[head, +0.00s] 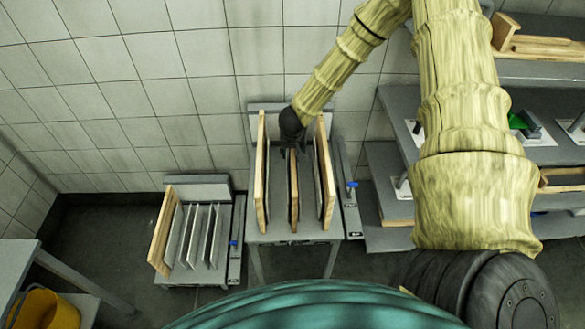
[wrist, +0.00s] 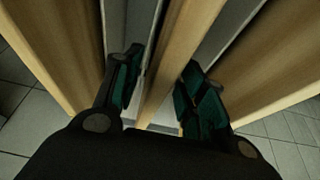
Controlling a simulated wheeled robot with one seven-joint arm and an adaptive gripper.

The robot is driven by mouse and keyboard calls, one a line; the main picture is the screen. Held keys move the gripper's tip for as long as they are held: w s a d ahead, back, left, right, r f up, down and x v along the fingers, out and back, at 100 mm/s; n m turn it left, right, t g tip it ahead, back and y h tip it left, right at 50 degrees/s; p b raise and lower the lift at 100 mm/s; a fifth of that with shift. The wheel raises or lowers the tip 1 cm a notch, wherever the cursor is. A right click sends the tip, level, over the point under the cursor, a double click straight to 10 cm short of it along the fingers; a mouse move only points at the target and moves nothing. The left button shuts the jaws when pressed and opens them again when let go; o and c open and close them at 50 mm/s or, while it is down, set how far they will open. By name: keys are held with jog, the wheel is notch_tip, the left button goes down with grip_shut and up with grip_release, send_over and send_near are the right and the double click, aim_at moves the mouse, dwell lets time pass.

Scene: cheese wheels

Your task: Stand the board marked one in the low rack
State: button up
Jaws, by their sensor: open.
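The low rack (head: 190,281) stands on the left in the head view. A wooden board (head: 162,232) stands at its left end, and several thin grey dividers (head: 198,235) stand beside it. The taller rack (head: 310,236) stands right of it and holds wooden boards at its left (head: 261,180), middle (head: 294,200) and right (head: 327,175). My gripper (head: 291,148) is over the middle board. In the wrist view my open fingers (wrist: 160,70) are on either side of the middle board (wrist: 180,65), with gaps visible. No number can be read on any board.
Grey shelving (head: 375,160) with several items stands on the right. A yellow bucket (head: 45,310) sits by a grey table (head: 15,262) at lower left. A tiled wall (head: 150,90) is behind the racks. A narrow floor gap separates the two racks.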

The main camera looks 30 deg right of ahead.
jog(key=shift+w+f, duration=0.1)
jog(key=shift+f, duration=0.15)
grip_shut()
dwell(0.3)
